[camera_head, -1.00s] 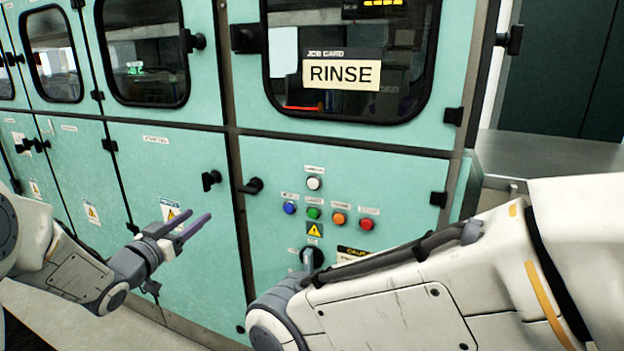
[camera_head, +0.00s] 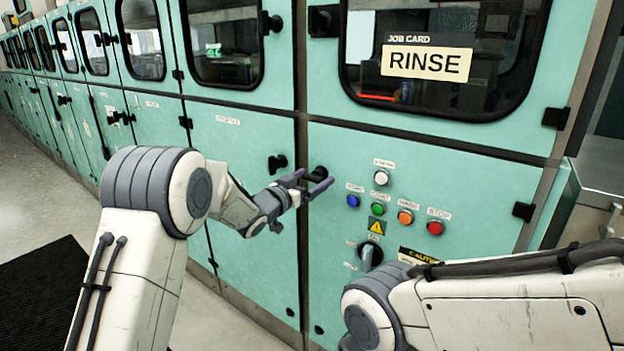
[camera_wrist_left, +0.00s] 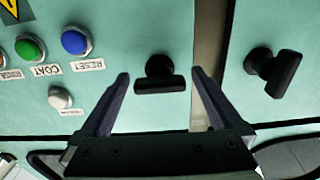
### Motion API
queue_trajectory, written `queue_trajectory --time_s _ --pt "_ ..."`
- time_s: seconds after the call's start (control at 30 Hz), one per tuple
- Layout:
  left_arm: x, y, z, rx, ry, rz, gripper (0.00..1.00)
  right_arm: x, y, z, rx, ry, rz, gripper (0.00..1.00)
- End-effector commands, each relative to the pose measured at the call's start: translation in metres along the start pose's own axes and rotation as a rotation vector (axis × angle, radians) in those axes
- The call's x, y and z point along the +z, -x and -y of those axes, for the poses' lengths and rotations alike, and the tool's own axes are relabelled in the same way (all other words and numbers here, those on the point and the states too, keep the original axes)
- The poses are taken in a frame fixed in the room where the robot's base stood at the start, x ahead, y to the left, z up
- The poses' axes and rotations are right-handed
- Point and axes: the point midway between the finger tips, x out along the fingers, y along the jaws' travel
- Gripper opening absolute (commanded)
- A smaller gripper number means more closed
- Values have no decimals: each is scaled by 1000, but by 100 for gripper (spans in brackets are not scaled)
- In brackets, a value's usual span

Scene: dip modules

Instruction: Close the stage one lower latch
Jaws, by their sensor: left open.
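A black lower latch (camera_head: 318,173) sits at the left edge of the lower teal door that carries the buttons; no stage label is readable. In the left wrist view, which looks upside down, this latch (camera_wrist_left: 160,78) has a T-shaped handle lying crosswise. My left gripper (camera_head: 317,179) is open in front of it. Its two fingers are spread on either side of the handle, with gaps visible and nothing held. The head view partly hides the latch behind the fingers. My right arm crosses the lower right, its gripper out of frame.
A second black latch (camera_head: 277,163) is on the neighbouring door to the left; it looks slanted in the left wrist view (camera_wrist_left: 275,70). Coloured buttons (camera_head: 405,217) and a rotary switch (camera_head: 370,256) are to the right. An upper window carries a RINSE card (camera_head: 427,63).

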Motion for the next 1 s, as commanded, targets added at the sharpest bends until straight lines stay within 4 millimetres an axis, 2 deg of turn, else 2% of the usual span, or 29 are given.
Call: queue_trajectory --time_s 0.27,0.37,0.4,0.5,0.77,1.0 --pt "0 -2 0 0 1 0 100 0 0 0 0 0 0 90" --pt "0 -1 0 0 1 0 66 0 0 0 0 0 0 90" --pt "0 -1 0 -1 0 0 50 0 0 0 0 0 0 90" --pt "0 -1 0 0 0 0 17 0 0 0 0 0 0 90" --pt "-1 -1 0 -1 27 1 17 0 4 0 0 0 0 90" --pt "-3 -1 0 -1 149 1 17 -1 20 1 0 0 0 90"
